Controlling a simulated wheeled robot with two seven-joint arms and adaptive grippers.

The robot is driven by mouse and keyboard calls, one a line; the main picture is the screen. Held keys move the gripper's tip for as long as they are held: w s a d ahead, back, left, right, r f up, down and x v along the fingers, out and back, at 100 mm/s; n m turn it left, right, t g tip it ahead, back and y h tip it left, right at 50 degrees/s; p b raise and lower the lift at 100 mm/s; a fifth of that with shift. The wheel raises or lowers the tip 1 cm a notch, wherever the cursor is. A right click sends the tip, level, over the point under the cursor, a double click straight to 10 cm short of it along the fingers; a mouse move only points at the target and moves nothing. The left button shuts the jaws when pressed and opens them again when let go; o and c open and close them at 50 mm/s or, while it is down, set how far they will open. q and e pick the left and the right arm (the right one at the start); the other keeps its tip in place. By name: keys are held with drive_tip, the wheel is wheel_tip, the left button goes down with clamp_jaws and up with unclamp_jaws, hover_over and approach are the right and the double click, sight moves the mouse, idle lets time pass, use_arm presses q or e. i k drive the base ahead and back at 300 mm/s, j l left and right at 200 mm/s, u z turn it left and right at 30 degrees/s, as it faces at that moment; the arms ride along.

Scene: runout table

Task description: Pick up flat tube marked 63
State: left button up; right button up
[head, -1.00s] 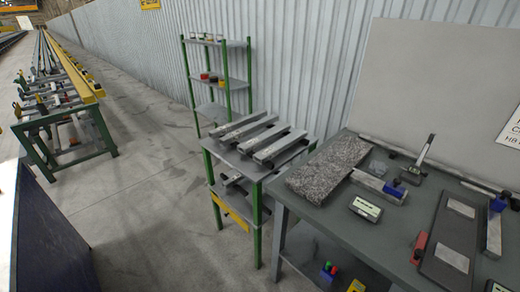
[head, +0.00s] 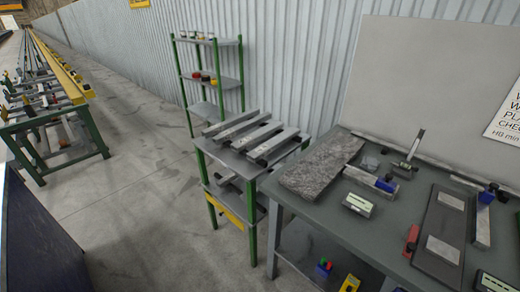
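Several grey flat tubes (head: 240,133) lie side by side on the top of a green-legged rack (head: 225,158) in the middle of the head view. Their dark ends face the front right. Any marks on them are too small to read, so I cannot tell which is marked 63. More tube ends (head: 228,181) show on the rack's lower shelf, partly hidden. Neither of my grippers is in view.
A grey workbench (head: 330,215) at right holds a granite slab (head: 318,170), a digital gauge (head: 359,204) and a dark board (head: 436,250). A green shelf (head: 212,78) stands behind the rack. A long runout table (head: 50,130) is far left. Floor (head: 130,180) between is clear.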

sight(256, 155)
drive_tip(key=i+j+u, duration=0.15)
drive_tip(key=i+j, duration=0.95)
